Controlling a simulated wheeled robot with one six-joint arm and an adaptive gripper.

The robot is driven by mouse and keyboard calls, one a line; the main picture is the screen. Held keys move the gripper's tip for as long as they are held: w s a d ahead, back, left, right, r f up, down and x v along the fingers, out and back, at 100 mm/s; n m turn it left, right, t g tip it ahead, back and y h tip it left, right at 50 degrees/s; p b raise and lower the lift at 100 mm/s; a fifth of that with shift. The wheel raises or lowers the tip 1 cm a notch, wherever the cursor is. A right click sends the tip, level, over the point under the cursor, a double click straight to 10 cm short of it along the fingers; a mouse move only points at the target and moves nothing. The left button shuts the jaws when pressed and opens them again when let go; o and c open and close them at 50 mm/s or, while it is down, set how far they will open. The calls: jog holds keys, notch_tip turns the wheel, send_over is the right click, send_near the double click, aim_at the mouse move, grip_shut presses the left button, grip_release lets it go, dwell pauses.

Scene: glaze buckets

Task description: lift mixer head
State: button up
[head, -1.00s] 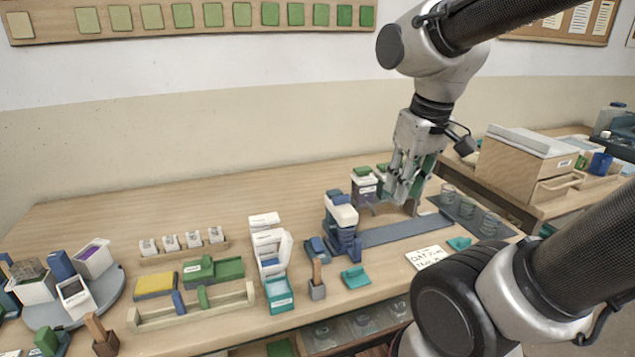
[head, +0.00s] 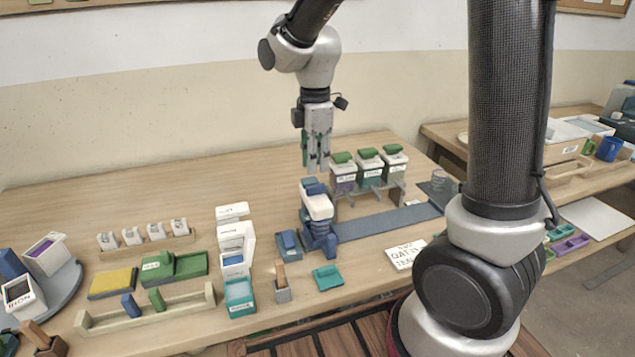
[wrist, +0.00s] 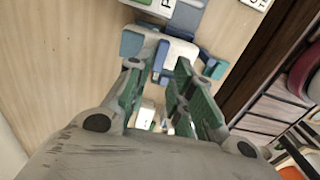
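The mixer (head: 318,212) stands on the table, with a white head, a blue top piece and a blue body. In the wrist view its white and blue head (wrist: 178,54) shows just beyond the fingertips. My gripper (head: 316,166) points down, above and slightly behind the mixer in the head view. Its green-padded fingers (wrist: 160,72) stand apart, with the mixer's blue handle piece seen between or just past their tips. I cannot tell whether they touch it. Nothing is held.
Lidded jars (head: 370,168) stand on a rack right of the mixer. A blue-grey strip (head: 385,222) runs right from it. A blue block (head: 288,243), a teal piece (head: 327,277) and white bins (head: 235,240) lie to the left and front. The table behind is clear.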

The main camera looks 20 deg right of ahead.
aim_at(316, 186)
notch_tip(316, 186, down, 7)
jog(key=shift+r, duration=0.15)
jog(key=shift+c, duration=0.2)
grip_shut()
